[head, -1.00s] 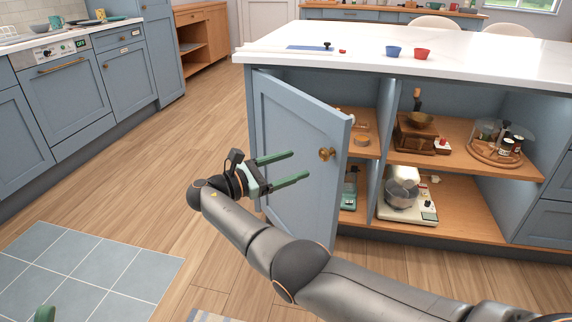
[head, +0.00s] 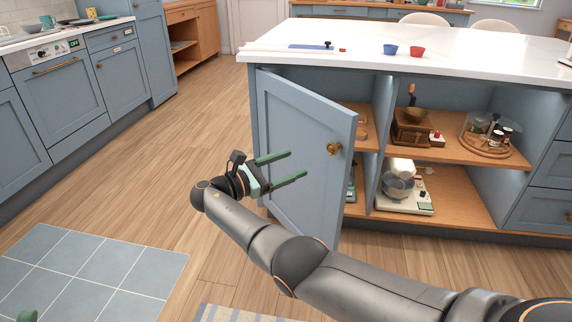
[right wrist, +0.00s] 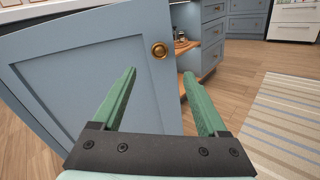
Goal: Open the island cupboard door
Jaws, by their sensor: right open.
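The island cupboard door (head: 298,150) is blue with a round brass knob (head: 334,148) and stands partly open, swung out from its left edge. It also fills the left of the right wrist view (right wrist: 100,75), with its knob (right wrist: 160,50) above and between the fingertips. My right gripper (head: 297,166) has its two green fingers apart with nothing between them. It is in front of the door's outer face, left of and below the knob; I cannot tell if it touches. A green tip of my left gripper (head: 27,315) shows at the bottom left corner, mostly out of frame.
Open shelves (head: 455,152) hold a wooden grinder, a jar tray (head: 490,148) and a kitchen scale (head: 405,200). Wooden floor (head: 190,150) left of the door is clear.

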